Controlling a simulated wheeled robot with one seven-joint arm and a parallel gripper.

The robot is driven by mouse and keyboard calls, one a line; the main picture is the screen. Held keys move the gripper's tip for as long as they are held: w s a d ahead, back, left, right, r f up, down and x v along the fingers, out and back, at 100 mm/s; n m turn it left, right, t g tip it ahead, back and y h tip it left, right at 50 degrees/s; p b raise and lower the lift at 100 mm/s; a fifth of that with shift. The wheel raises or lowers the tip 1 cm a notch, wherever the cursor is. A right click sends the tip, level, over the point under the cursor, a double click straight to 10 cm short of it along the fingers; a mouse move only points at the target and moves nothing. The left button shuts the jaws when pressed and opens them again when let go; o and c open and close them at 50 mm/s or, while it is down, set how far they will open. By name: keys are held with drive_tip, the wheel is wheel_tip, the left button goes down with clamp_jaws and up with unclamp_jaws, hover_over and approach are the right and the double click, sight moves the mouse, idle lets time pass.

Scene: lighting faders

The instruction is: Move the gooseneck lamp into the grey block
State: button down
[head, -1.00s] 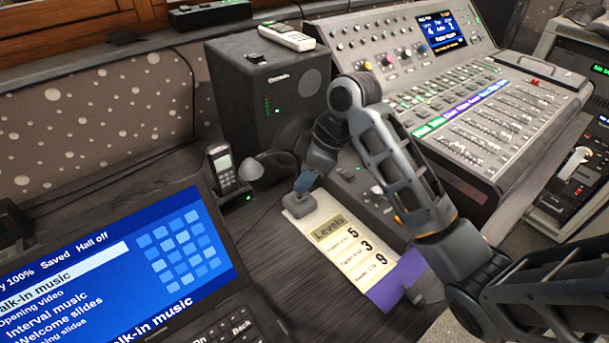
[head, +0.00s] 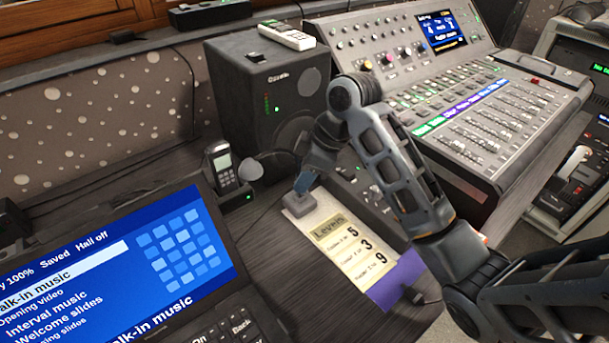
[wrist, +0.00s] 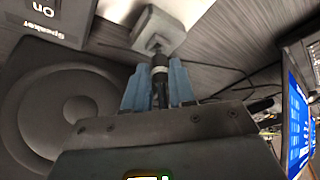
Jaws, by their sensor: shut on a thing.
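The grey block (head: 299,204) sits at the top end of a card on the desk. My gripper (head: 304,184) is just above it, with its blue fingers pointing down. In the wrist view my gripper (wrist: 160,85) is shut on the dark lower end of the gooseneck lamp (wrist: 160,68), which has a pale collar. That end reaches the socket side of the grey block (wrist: 159,28); I cannot tell how deep it sits. In the head view the lamp's grey shade (head: 250,170) hangs left of my gripper, its neck partly hidden.
A black speaker (head: 235,85) stands behind my gripper. A handset in a dock (head: 224,170) is close to the lamp shade. A laptop (head: 130,265) is at left, a mixing desk (head: 470,120) at right. The Levels card (head: 355,250) lies in front.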

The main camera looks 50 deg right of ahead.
drive_tip(key=shift+f, duration=1)
idle(2.9)
drive_tip(key=c, duration=0.8)
unclamp_jaws()
drive_tip(key=shift+c, duration=0.2)
drive_tip(key=shift+r, duration=0.1)
drive_tip(key=shift+r, duration=0.1)
drive_tip(key=p+v, duration=0.2)
drive_tip(key=v, duration=0.5)
drive_tip(key=shift+s+r, duration=0.2)
drive_tip(key=shift+r, duration=0.05)
drive_tip(key=shift+d, duration=0.15)
